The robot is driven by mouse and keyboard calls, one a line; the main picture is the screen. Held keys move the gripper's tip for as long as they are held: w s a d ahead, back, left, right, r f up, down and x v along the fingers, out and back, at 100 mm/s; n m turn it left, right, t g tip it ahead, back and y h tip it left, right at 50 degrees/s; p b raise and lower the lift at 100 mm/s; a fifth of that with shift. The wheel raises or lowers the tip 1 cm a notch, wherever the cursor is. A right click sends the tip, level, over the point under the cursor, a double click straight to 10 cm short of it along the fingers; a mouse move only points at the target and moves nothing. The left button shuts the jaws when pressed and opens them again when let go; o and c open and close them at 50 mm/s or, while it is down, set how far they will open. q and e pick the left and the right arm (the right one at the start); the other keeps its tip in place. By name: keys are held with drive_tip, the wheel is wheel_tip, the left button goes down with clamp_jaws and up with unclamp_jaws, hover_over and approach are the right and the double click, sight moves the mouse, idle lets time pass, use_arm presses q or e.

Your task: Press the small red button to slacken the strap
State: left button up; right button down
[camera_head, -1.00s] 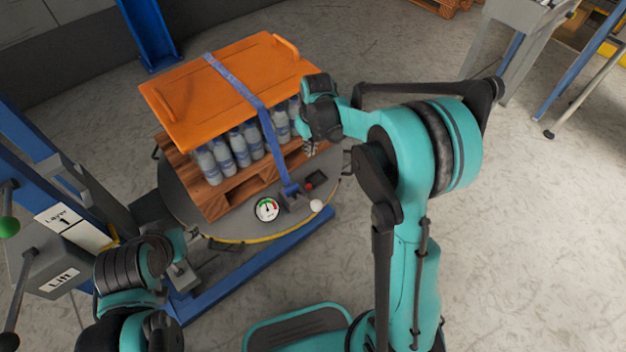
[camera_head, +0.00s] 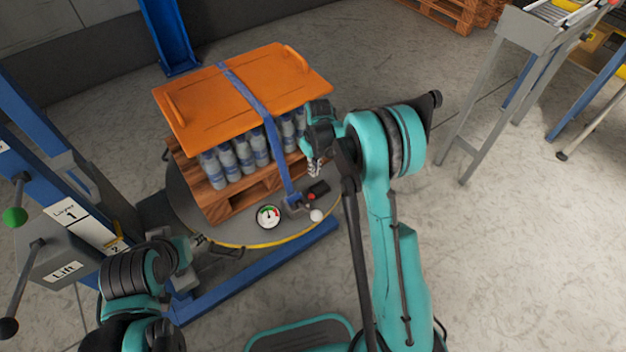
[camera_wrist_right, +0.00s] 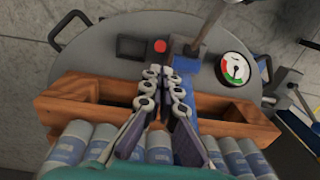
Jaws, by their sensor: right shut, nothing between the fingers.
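The small red button (camera_head: 309,196) sits on a dark box (camera_head: 319,188) on the round grey turntable. The button also shows in the right wrist view (camera_wrist_right: 161,46), just beyond my fingertips. My right gripper (camera_head: 315,169) is shut and empty, above the turntable near the button and apart from it. It also shows in the right wrist view (camera_wrist_right: 168,72). The blue strap (camera_head: 262,115) runs over the orange lid (camera_head: 205,100) and down to a buckle beside the box. My left gripper (camera_head: 199,243) is at the lower left near the turntable's edge, too small to read.
A dial gauge (camera_head: 268,217) and a white knob (camera_head: 317,215) stand near the turntable's front edge. Bottles (camera_head: 245,155) stand on a wooden pallet (camera_head: 235,197) under the lid. The lift panel (camera_head: 65,265) with levers is at left.

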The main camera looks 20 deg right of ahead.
sight(312, 196)
drive_tip(key=f+b, duration=0.1)
drive_tip(key=f, duration=0.3)
drive_tip(key=f+b, duration=0.2)
drive_tip(key=f, duration=0.2)
drive_tip(key=f+b, duration=0.2)
drive_tip(key=f, duration=0.3)
drive_tip(key=shift+a, duration=0.3)
